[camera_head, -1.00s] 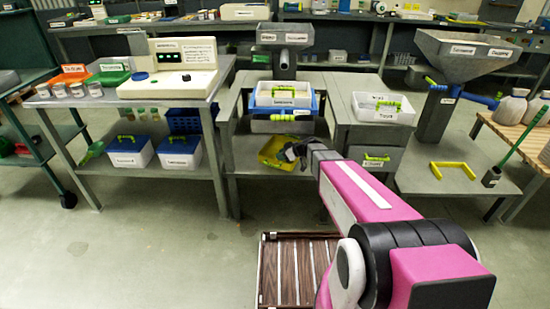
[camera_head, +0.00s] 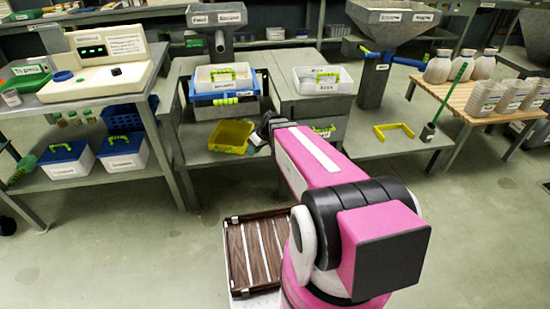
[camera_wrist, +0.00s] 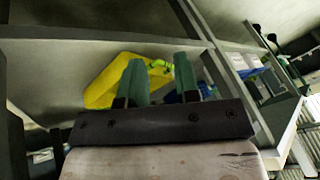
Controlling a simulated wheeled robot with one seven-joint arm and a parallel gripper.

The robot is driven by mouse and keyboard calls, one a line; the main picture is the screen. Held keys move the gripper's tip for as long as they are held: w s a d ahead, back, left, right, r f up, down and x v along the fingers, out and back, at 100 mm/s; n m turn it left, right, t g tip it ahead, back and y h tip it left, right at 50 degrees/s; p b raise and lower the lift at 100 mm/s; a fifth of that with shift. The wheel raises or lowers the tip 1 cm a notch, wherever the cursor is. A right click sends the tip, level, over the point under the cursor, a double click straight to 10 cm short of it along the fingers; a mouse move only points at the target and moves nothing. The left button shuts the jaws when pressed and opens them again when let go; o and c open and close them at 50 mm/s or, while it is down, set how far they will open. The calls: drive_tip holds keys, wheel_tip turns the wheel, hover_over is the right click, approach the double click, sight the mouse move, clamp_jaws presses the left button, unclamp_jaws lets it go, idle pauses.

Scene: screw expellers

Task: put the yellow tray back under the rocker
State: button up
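A white tray (camera_head: 322,79) stands on the bench to the right. A yellow U-shaped bracket (camera_head: 394,131) lies on the right lower shelf. White boxes with blue lids (camera_head: 66,160) sit on the left shelf.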

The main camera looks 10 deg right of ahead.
drive_tip(key=s+d+r+m+h, duration=0.2)
drive_tip(key=s+d+m, duration=0.1)
drive_tip(key=s, duration=0.3)
drive_tip(key=s+d+r+m+g+h, duration=0.1)
drive_tip(key=s+d+m+h, duration=0.2)
drive_tip(key=s+d+m, duration=0.1)
drive_tip(key=shift+s+d+r+g+h, duration=0.3)
drive_tip(key=shift+s+r, duration=0.05)
drive_tip(key=shift+s, duration=0.55)
